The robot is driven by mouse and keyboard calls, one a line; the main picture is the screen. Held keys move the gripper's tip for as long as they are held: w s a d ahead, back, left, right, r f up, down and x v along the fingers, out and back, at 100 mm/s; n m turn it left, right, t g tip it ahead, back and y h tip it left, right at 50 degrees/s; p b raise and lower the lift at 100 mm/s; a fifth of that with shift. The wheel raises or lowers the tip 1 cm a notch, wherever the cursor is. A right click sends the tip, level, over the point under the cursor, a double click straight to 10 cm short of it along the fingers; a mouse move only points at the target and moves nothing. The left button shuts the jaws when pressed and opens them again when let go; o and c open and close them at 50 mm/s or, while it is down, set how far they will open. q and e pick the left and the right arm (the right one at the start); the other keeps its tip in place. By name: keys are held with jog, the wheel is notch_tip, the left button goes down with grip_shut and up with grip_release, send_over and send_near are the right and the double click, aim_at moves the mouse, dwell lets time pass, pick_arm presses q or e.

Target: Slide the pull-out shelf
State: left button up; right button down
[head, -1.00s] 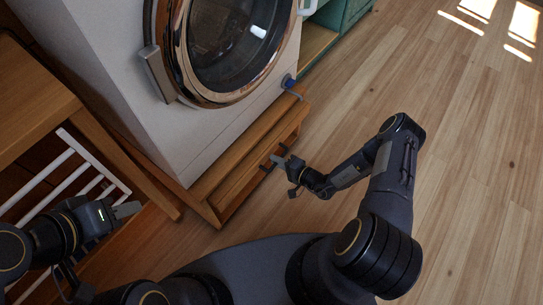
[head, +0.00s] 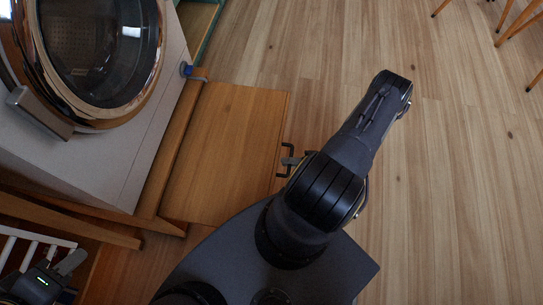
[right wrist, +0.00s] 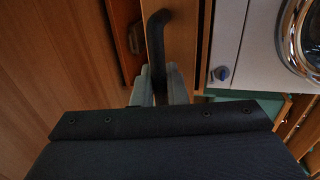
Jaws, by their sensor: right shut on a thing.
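The pull-out shelf (head: 228,145) is a flat wooden board extending out of the wooden base under the washing machine. Its black bar handle (head: 286,157) is on its outer front edge and also shows in the right wrist view (right wrist: 157,40). My right gripper (head: 290,162) is at this handle, largely hidden behind my arm in the head view. In the right wrist view its two fingers (right wrist: 158,88) stand on both sides of the handle bar, shut on it. My left gripper (head: 70,262) is at the lower left, away from the shelf; its finger gap is unclear.
The white washing machine (head: 95,165) with a round glass door (head: 100,45) stands on the wooden base. A blue knob (head: 187,70) sits at its lower corner. A white rack (head: 35,240) is at lower left. Wooden floor (head: 450,180) is clear to the right; chair legs show top right.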

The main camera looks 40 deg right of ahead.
jog(key=shift+f+v, duration=0.25)
jog(key=shift+v, duration=0.85)
jog(key=shift+d, duration=0.1)
jog(key=c, duration=1.5)
grip_release()
jog(key=shift+c, duration=0.2)
jog(key=v, duration=0.8)
jog(key=shift+p, duration=0.35)
